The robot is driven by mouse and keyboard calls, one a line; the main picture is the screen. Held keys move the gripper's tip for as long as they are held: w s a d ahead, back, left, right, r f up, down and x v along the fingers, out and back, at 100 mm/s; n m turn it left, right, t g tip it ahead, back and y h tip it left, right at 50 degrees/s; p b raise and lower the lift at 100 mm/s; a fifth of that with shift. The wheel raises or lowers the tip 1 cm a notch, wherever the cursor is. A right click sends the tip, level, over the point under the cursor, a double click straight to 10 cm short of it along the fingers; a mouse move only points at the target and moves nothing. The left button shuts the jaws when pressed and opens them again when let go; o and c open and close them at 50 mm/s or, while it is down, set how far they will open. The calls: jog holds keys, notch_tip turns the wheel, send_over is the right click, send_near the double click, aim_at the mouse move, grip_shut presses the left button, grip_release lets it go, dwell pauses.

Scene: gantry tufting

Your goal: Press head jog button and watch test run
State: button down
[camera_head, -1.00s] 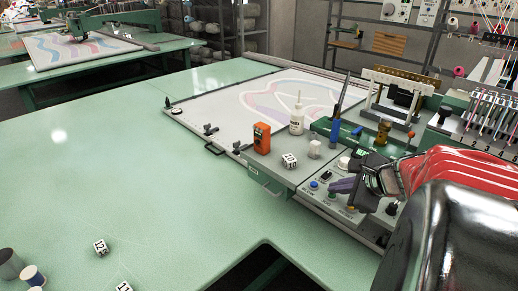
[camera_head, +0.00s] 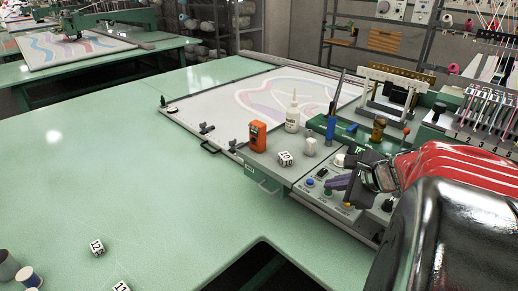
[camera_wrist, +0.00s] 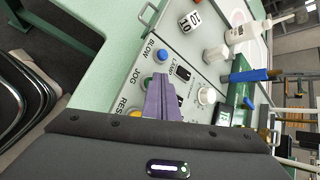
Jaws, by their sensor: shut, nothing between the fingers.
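The control panel (camera_head: 318,198) lies at the right of the table. Its green JOG button (camera_wrist: 148,83) sits between a blue BLOW button (camera_wrist: 162,55) and a yellow RESET button (camera_wrist: 135,114). In the head view the green button (camera_head: 329,192) also shows. My gripper (camera_wrist: 160,84) is shut and empty, its purple fingers pointing at the panel. In the head view my gripper (camera_head: 330,183) is just beside the green button. I cannot tell whether the tips touch the panel. A green display (camera_head: 362,152) is partly hidden by my wrist.
A LAMP switch (camera_wrist: 183,73) and a white knob (camera_wrist: 206,96) are close to my fingers. An orange meter (camera_head: 258,136), a white bottle (camera_head: 292,115) and a numbered cube (camera_head: 285,158) stand behind the panel. The green tabletop (camera_head: 120,165) is mostly clear at left.

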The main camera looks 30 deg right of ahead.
jog(key=shift+r, duration=0.6)
notch_tip(320, 180, up, 5)
jog(key=shift+r, duration=0.1)
dwell(0.6)
dwell(0.6)
jog(key=w+a+n+g, duration=0.1)
jog(key=w+a+n, duration=0.3)
jog(key=a+n, duration=0.4)
jog(key=s+a+f+n+g, duration=0.1)
jog(key=s+a+f+n, duration=0.1)
jog(key=s+a+n, duration=0.4)
jog(key=s+a+f+n+g, duration=0.1)
jog(key=s+a+f+n, duration=0.2)
jog(key=s+a+n, duration=0.4)
jog(key=a+n, duration=0.5)
jog(key=a, duration=0.1)
jog(key=shift+a+n+g, duration=0.3)
jog(key=shift+n, duration=0.1)
